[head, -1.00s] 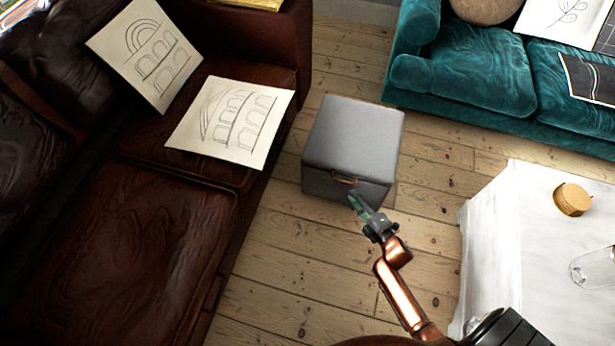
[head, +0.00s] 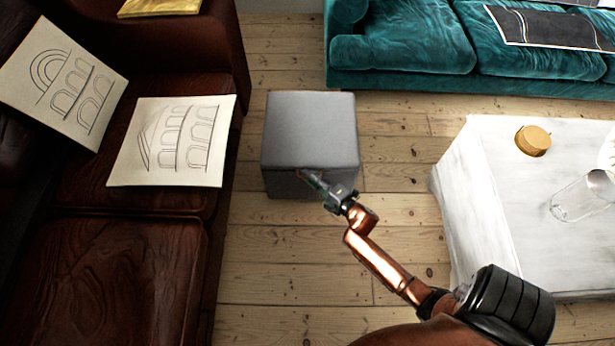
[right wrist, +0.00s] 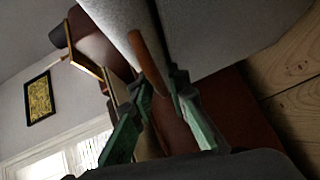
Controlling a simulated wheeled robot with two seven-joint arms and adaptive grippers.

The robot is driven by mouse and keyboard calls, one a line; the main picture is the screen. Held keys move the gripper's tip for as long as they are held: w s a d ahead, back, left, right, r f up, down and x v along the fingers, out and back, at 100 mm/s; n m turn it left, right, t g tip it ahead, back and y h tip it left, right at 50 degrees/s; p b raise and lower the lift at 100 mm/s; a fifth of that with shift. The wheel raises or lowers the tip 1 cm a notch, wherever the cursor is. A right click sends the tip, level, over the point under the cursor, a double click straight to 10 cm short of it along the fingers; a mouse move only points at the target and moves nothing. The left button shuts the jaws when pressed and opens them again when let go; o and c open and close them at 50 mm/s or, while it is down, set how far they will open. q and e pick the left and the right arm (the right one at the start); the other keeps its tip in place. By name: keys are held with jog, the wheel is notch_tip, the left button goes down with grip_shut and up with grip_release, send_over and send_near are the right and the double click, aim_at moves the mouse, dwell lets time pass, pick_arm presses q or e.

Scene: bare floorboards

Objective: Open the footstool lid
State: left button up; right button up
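The grey footstool (head: 310,130) stands on the floorboards with its lid down. A small brown handle (head: 301,175) is on the front edge of the lid; it also shows as a brown strap in the right wrist view (right wrist: 148,62). My right gripper (head: 311,178) is at the handle, its fingertips covering part of it. In the right wrist view the green fingers of my right gripper (right wrist: 160,88) are apart, with the strap's lower end between their tips. I cannot tell whether they touch it. My left gripper is not in view.
A dark brown leather sofa (head: 120,270) with drawn cushions (head: 175,140) is close on the left. A teal sofa (head: 405,45) stands behind the footstool. A white table (head: 480,190) with a round wooden box (head: 533,140) and a glass jar (head: 580,200) is on the right. Floor in front is clear.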

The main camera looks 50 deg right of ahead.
grip_shut()
dwell(0.5)
